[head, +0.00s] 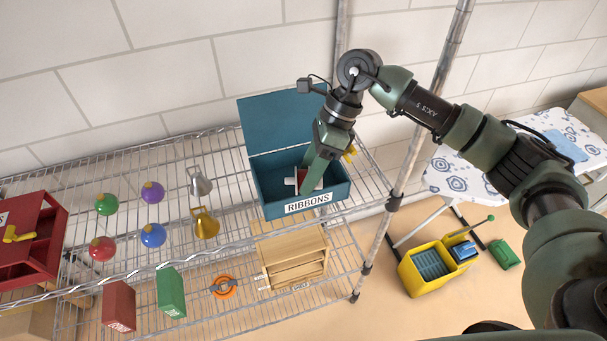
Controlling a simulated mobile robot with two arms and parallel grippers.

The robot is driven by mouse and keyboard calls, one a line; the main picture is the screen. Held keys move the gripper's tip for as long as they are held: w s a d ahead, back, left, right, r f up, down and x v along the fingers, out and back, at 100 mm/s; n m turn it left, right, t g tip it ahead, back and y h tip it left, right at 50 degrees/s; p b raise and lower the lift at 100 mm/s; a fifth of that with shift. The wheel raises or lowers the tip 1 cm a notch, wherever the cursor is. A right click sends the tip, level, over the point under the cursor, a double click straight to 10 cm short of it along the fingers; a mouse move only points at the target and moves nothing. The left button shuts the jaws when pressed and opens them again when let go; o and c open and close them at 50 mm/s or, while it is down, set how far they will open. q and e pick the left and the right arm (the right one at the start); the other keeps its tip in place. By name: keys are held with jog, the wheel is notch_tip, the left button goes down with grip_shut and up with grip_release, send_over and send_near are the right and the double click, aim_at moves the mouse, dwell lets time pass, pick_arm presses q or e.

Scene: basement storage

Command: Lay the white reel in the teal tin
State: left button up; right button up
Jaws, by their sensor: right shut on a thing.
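The teal tin (263,192) stands open on the wire shelf, its lid raised at the back and a RIBBONS label on its front. My right gripper (309,182) reaches down into the tin from above and is shut on the white reel (290,181). A white end of the reel sticks out left of the fingers and some red shows beside them. The fingers hide most of the reel, and I cannot tell whether it touches the tin's floor. My left gripper is not in view.
Coloured baubles (153,235) and two bells (205,223) are left of the tin. A red box (30,240) stands at the far left. A metal post (405,180) rises right of the tin. A yellow caddy (425,270) is on the floor.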

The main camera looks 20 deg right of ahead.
jog(key=w+d+r+m+t+h+p, duration=0.3)
jog(key=w+m+t, duration=0.45)
jog(key=m, duration=0.65)
jog(key=shift+m+g+y, duration=0.3)
jog(key=shift+g+y, duration=0.1)
jog(key=shift+g, duration=0.35)
jog(key=b+x, duration=0.2)
jog(key=x, duration=0.1)
jog(key=b+x, duration=0.2)
jog(key=shift+s+d+f, duration=0.15)
jog(key=shift+s+d, duration=0.15)
jog(key=shift+d, duration=0.15)
jog(key=o, duration=1.4)
